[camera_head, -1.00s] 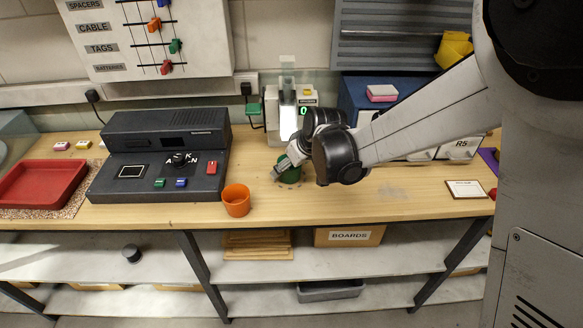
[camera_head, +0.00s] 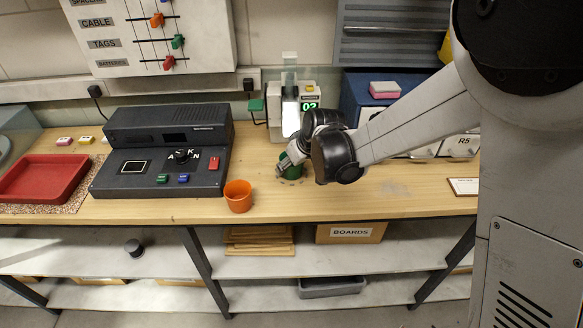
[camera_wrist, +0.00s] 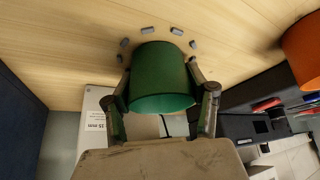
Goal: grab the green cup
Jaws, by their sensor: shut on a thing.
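The green cup (camera_head: 293,171) is on or just above the wooden bench, in front of the machine with a lit display; I cannot tell whether its base touches the wood. In the wrist view the green cup (camera_wrist: 160,75) fills the space between the two fingers. My gripper (camera_head: 289,165) is at the cup from above and behind. In the wrist view my gripper (camera_wrist: 161,102) has one finger on each side of the cup and is shut on it. The arm partly hides the cup in the head view.
An orange cup (camera_head: 238,196) stands to the left near the bench's front edge. A black control console (camera_head: 160,150) and a red tray (camera_head: 42,180) lie farther left. The display machine (camera_head: 292,112) stands close behind. Bench at right is mostly clear.

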